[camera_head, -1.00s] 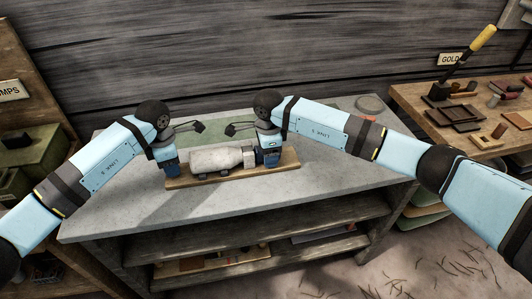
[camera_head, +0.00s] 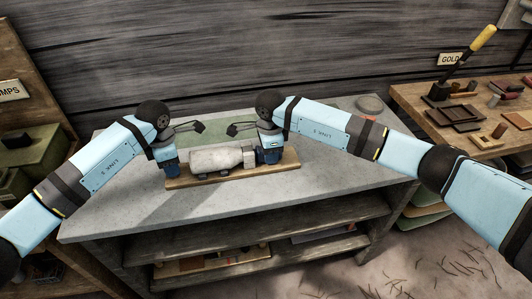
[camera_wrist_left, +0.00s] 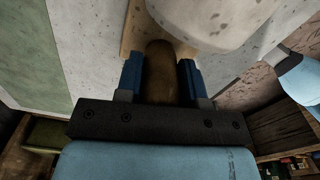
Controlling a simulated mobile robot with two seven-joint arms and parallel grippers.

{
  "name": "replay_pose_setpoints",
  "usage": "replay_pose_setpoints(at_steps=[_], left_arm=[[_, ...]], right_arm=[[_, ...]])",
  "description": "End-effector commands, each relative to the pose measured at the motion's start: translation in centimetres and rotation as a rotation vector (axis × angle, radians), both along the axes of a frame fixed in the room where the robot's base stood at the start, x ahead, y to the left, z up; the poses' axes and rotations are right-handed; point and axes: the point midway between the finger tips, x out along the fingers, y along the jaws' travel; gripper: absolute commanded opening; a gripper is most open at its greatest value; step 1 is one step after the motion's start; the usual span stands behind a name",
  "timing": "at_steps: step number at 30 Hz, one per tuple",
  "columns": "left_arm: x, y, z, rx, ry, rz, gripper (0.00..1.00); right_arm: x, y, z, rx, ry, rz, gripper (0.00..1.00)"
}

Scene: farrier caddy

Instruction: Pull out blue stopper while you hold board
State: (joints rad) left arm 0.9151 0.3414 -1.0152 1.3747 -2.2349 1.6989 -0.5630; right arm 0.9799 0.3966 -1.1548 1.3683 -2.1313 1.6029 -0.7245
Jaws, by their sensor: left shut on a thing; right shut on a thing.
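A wooden board (camera_head: 232,173) lies on the grey bench top. A pale grey bottle-shaped body (camera_head: 215,160) lies on its side along it, its narrower end to the right; it also shows in the left wrist view (camera_wrist_left: 215,18). My left gripper (camera_head: 172,168) is at the board's left end. In the left wrist view its blue fingers (camera_wrist_left: 160,78) are shut on a brown, rounded wooden piece (camera_wrist_left: 160,65) at that end. My right gripper (camera_head: 270,156) is shut at the right end of the grey body. The blue stopper cannot be told apart from its dark blue fingers.
The bench top (camera_head: 320,195) is clear in front of and right of the board. A green mat (camera_head: 215,133) lies behind it, and a round grey item (camera_head: 369,103) sits at the back right. A plank wall stands behind; a side table (camera_head: 470,110) holds small blocks.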

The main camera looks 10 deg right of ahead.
Motion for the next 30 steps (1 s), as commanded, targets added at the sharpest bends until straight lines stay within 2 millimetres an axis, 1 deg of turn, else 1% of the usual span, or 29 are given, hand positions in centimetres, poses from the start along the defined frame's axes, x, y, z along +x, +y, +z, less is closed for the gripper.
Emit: replay_pose_setpoints(at_steps=[21,30], left_arm=[[-0.1,0.0,-0.2,0.002,0.002,0.000,0.00],[-0.1,0.0,-0.2,0.002,0.002,0.000,0.00]], right_arm=[[0.0,-1.5,0.0,0.000,-0.001,-0.001,0.00],[0.0,-1.6,0.0,0.000,-0.001,-0.001,0.00]])
